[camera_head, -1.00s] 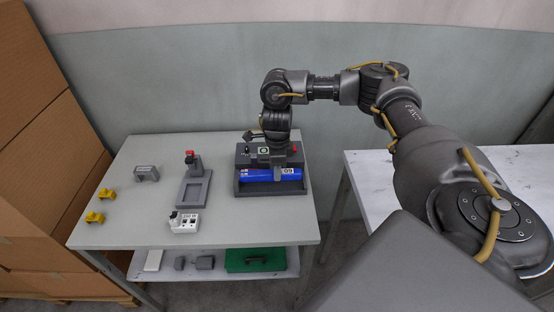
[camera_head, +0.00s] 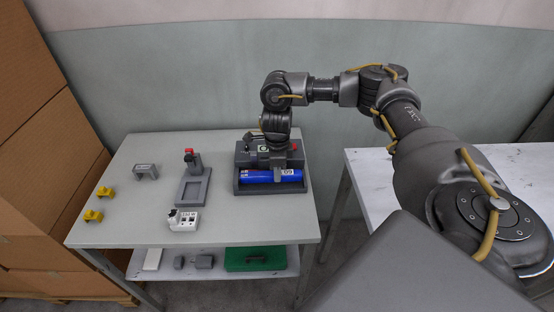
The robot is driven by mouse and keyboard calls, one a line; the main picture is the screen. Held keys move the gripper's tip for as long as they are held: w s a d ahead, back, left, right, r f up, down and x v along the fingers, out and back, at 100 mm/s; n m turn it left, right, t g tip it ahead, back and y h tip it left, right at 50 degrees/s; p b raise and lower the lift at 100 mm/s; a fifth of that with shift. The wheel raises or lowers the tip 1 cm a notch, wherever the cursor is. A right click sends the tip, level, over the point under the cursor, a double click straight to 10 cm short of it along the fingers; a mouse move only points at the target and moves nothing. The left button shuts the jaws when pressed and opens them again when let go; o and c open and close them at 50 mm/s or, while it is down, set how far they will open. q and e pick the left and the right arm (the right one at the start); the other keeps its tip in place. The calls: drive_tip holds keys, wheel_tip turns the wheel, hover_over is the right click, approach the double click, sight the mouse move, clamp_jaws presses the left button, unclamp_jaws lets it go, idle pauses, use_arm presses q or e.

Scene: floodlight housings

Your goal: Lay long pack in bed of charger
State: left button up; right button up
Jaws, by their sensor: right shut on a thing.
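The long pack (camera_head: 256,176) is a blue cylinder with a pale printed label near its right end. It lies level along the front of the dark grey charger (camera_head: 243,158), at its bed (camera_head: 270,188); whether it touches the bed floor I cannot tell. My right gripper (camera_head: 278,174) comes down from above and is shut on the pack right of its middle, hiding part of it and of the charger. My left gripper is not in view.
Left of the charger stand a grey fixture with a red top (camera_head: 193,188), a white socket block (camera_head: 184,220), a grey bracket (camera_head: 146,171) and two yellow clips (camera_head: 105,192). A lower shelf holds a green board (camera_head: 255,268). Cardboard boxes (camera_head: 40,150) stand at left.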

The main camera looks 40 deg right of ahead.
drive_tip(key=shift+f+b, duration=0.5)
drive_tip(key=shift+f, duration=0.2)
idle(0.3)
drive_tip(key=o, duration=1.2)
wheel_tip(320, 180, up, 10)
drive_tip(key=shift+a+f+p, duration=0.1)
drive_tip(key=shift+p, duration=0.65)
drive_tip(key=shift+s+r, duration=0.1)
drive_tip(key=shift+r, duration=0.45)
